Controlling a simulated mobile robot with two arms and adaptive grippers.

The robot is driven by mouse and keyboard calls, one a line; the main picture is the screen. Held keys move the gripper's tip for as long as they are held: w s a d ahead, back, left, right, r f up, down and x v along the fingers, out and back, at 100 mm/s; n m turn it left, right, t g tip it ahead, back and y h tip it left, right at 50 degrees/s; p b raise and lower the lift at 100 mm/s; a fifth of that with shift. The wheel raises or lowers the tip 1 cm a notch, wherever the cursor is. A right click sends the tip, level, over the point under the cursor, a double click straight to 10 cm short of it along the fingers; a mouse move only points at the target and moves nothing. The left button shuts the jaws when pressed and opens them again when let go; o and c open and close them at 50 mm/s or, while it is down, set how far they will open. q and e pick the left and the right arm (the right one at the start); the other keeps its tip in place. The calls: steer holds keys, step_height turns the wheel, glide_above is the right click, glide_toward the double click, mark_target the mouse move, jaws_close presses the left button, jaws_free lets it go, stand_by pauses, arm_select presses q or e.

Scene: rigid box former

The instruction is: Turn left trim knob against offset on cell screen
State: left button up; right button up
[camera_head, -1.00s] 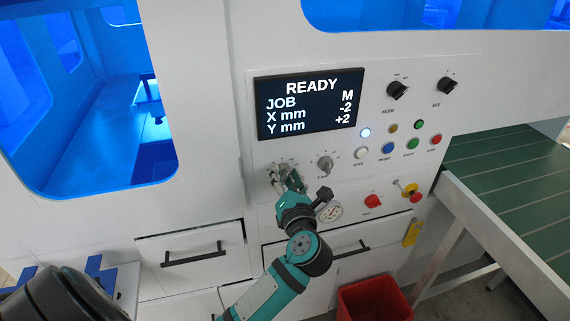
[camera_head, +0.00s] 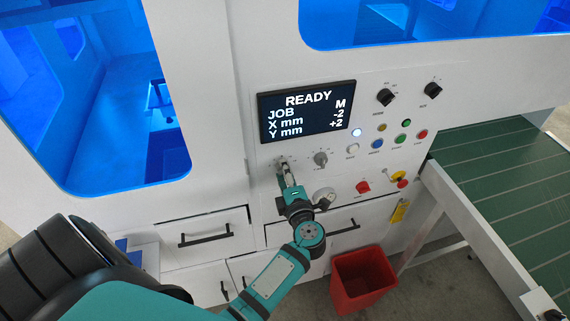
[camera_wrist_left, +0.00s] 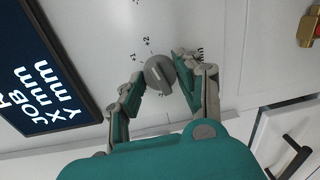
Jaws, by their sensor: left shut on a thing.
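The left trim knob (camera_wrist_left: 160,75) is a round grey knob with a raised grip bar, on a white panel with printed marks including +1 and +2. My left gripper (camera_wrist_left: 160,80) is shut on it, with one finger at each side. In the head view my left gripper (camera_head: 284,170) reaches up to the panel from below and mostly hides this knob. The cell screen (camera_head: 307,112) reads READY, JOB M, X mm -2, Y mm +2. It also shows at the left of the wrist view (camera_wrist_left: 40,70). My right gripper is not in view.
A second grey trim knob (camera_head: 320,158) sits just right of my left gripper. Coloured buttons, two black selectors (camera_head: 386,97), a gauge (camera_head: 324,197) and a red switch (camera_head: 363,187) are nearby. Drawers, a red bin (camera_head: 362,280) and a green conveyor (camera_head: 500,170) lie below and right.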

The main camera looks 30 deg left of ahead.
arm_select(q)
steer(key=shift+m+p, duration=0.5)
steer(key=shift+m, duration=0.1)
steer(key=shift+f, duration=0.1)
steer(key=o, duration=1.1)
steer(key=shift+o, duration=0.2)
